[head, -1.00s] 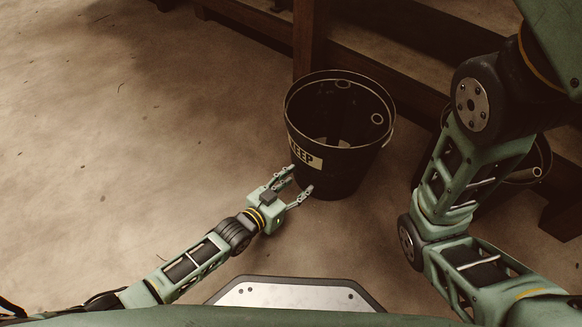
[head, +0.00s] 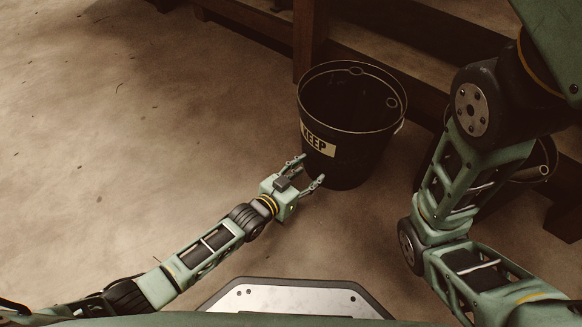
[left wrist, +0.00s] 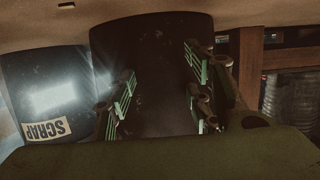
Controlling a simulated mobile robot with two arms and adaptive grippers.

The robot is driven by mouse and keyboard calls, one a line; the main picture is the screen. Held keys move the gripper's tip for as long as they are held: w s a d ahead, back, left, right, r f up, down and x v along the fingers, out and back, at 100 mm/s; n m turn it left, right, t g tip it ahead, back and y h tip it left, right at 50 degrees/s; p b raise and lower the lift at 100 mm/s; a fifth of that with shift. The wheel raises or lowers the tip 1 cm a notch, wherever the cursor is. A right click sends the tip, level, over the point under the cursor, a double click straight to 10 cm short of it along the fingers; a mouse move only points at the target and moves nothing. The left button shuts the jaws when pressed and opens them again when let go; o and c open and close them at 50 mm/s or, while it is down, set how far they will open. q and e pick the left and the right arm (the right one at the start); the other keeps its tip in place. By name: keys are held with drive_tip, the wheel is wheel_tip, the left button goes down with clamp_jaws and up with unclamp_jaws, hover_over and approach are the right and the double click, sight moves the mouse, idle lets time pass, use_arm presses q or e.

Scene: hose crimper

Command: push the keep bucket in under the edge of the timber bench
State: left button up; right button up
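The keep bucket (head: 350,165) is black, with a pale KEEP label on its front left, and stands on the floor before the timber bench (head: 310,45). Its far rim overlaps the bench's low beam in the head view; I cannot tell whether they touch. My left gripper (head: 312,168) is open and low at the bucket's near side, its fingertips at or very near the wall. In the left wrist view the dark bucket wall (left wrist: 155,60) fills the space between and beyond the spread fingers (left wrist: 163,98). My right gripper is out of view.
A second black bucket (head: 542,160) stands at the right, partly hidden by my right arm. In the left wrist view a bucket labelled SCRAP (left wrist: 55,100) is at the left. The floor (head: 130,150) at the left is clear.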

sight(315, 167)
use_arm(q)
drive_tip(key=shift+w+d+r+b, duration=0.1)
drive_tip(key=shift+w+d+b, duration=0.6)
drive_tip(key=shift+w+d, duration=0.5)
drive_tip(key=shift+a, duration=0.2)
drive_tip(key=p+v, duration=0.1)
drive_tip(key=v, duration=0.1)
drive_tip(key=f+p+v, duration=0.1)
drive_tip(key=p+v, duration=0.1)
drive_tip(key=shift+s+a, duration=0.25)
drive_tip(key=shift+s+a+p, duration=0.35)
drive_tip(key=shift+s+p, duration=0.1)
drive_tip(key=shift+s, duration=0.1)
